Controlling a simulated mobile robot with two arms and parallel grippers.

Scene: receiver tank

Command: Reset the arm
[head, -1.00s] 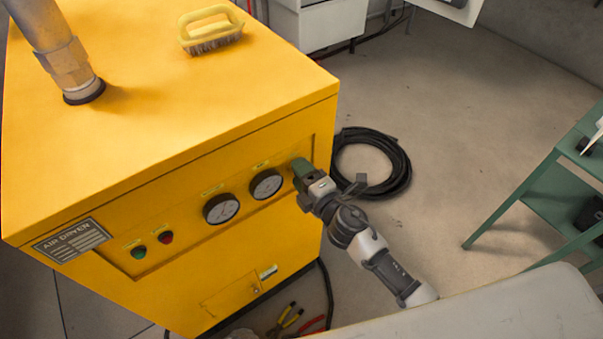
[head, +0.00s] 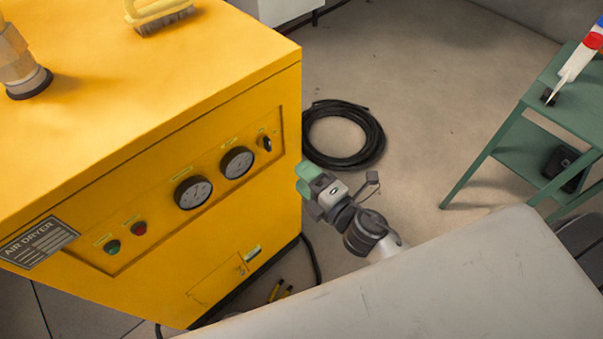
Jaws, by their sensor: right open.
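My right gripper (head: 306,178) is in the head view, with green fingertips, just right of the yellow air dryer's (head: 245,85) front right edge. It is open and apart from the panel, with nothing seen in it. A small black rotary switch (head: 267,143) shows uncovered at the right end of the dryer's panel, beside two round gauges (head: 237,163). The rest of my right arm runs down and right, partly hidden behind a grey surface. My left gripper is not in view.
A coiled black hose (head: 376,150) lies on the floor behind my gripper. A green cart (head: 520,150) stands at the right with a white tube with a red band (head: 578,60). The pale grey surface (head: 440,285) fills the lower right.

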